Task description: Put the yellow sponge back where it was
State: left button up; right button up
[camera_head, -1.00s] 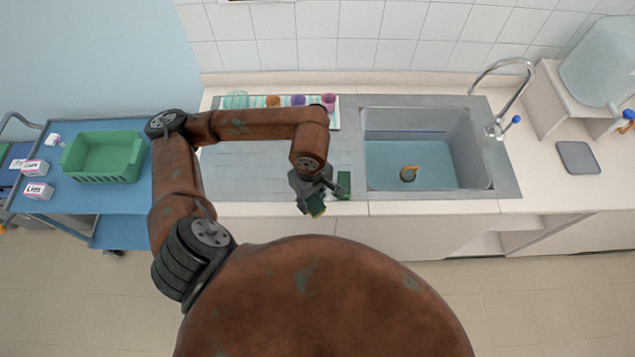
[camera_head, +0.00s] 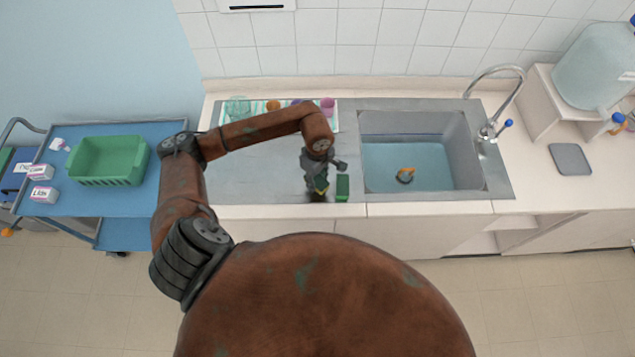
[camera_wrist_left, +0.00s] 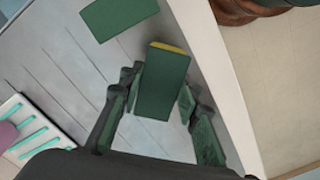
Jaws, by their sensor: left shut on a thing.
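The yellow sponge (camera_wrist_left: 163,84) has a dark green face and a thin yellow edge in the left wrist view. My left gripper (camera_wrist_left: 155,108) is shut on it, with a finger on each side. In the head view this gripper (camera_head: 318,188) is over the front part of the steel drainboard (camera_head: 250,180), left of the sink. The sponge shows there only as a small green and yellow patch. A green block (camera_head: 343,187) lies on the drainboard just right of the gripper. It also shows in the left wrist view (camera_wrist_left: 118,16), apart from the held sponge. My right gripper is not in view.
The sink (camera_head: 425,165) holds a small dark object with an orange top (camera_head: 405,175). A striped mat (camera_head: 255,112) with several colored items lies at the back. A green basket (camera_head: 108,160) stands on the blue cart at left. A grey pad (camera_head: 570,158) lies right of the faucet.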

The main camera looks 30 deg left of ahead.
aim_at(318, 184)
pick_arm(q)
jog(key=shift+w+a+f, duration=0.1)
jog(key=shift+w+f, duration=0.2)
jog(key=shift+f, duration=0.15)
notch_tip(318, 184, down, 3)
jog(key=shift+r+p, duration=0.1)
jog(key=shift+p, duration=0.7)
jog(key=shift+f+b, duration=0.3)
jog(key=shift+b, duration=0.05)
jog(key=o, duration=1.2)
jog(key=shift+r, duration=0.1)
